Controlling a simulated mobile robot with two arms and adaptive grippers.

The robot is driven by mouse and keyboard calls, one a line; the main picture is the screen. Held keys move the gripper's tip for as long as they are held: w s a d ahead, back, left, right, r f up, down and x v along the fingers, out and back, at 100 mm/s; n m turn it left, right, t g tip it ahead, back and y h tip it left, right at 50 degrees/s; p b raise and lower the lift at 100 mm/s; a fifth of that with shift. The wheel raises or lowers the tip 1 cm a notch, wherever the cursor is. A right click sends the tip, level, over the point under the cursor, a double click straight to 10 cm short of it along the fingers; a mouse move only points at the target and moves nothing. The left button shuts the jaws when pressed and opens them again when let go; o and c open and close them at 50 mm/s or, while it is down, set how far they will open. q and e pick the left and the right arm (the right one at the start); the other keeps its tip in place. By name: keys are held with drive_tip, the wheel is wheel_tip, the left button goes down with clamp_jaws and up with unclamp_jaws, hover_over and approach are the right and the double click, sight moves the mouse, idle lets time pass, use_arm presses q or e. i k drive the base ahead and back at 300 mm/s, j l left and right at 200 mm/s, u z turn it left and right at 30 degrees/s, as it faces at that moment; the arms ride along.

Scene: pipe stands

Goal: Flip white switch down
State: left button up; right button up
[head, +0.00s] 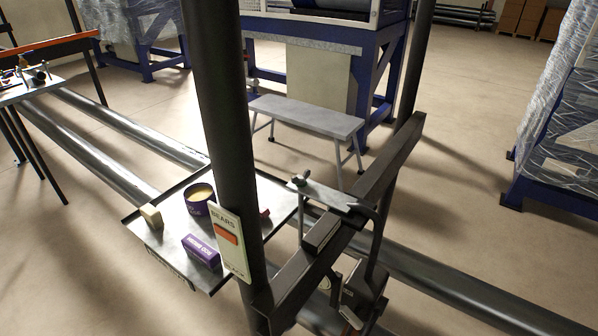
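A white plate (237,262) with dark lettering is fixed to the dark upright post (220,110), left of the picture's middle. An orange-red block (226,233) sits on its upper part. I see no separate white switch lever, and cannot tell which way any switch is set. Neither of my grippers can be made out in the head view.
A tray (158,247) behind the post holds a purple tin (199,198), a purple box (201,250) and a pale yellow block (151,216). A dark beam (388,172) with clamp-like metal parts (325,193) runs right of the post. A grey bench (305,115) stands behind.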

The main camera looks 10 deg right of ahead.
sight(351, 316)
drive_tip(key=z, duration=0.8)
